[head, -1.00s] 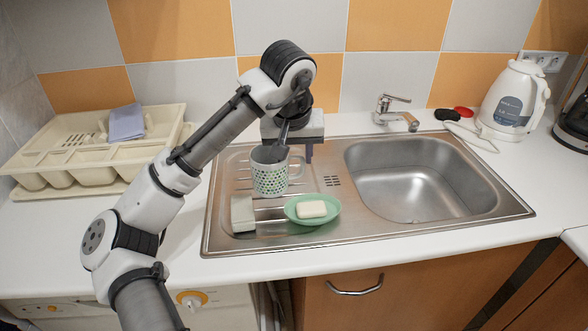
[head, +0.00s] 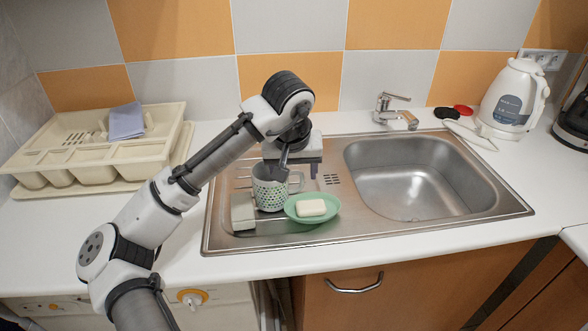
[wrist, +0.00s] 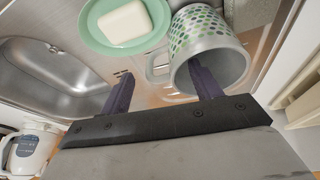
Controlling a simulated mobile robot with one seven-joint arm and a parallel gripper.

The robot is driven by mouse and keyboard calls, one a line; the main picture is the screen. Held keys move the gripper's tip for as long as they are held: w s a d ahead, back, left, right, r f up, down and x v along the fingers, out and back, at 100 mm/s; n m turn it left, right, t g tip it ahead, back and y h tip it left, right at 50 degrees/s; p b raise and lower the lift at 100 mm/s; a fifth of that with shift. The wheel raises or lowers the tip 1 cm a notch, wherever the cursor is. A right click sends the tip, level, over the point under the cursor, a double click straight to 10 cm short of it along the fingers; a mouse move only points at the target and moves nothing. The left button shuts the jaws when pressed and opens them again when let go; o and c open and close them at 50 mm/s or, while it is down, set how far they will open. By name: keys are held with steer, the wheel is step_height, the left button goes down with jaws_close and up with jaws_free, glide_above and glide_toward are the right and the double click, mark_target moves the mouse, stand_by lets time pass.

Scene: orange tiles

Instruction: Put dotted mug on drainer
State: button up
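The white mug with green dots (head: 269,194) stands on the ribbed left side of the steel sink, behind and left of the green soap dish, its handle towards the right. My gripper (head: 295,172) is low over it. In the wrist view my gripper (wrist: 163,90) has its fingers wide apart. The right finger reaches over or into the mouth of the mug (wrist: 207,45); the left finger is outside, beyond the handle. No contact is clearly visible. A beige compartmented drainer (head: 95,172) stands on the counter at the left, with a blue-grey cloth on it.
A green dish (head: 292,215) with white soap (head: 311,208) is close to the mug. A pale block (head: 243,212) stands at its left. The sink basin (head: 420,180) is empty. A kettle (head: 512,100) and tap (head: 393,110) stand behind on the right.

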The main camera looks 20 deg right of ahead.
steer(key=v, duration=1.2)
steer(key=shift+b, duration=0.3)
steer(key=shift+r, duration=0.15)
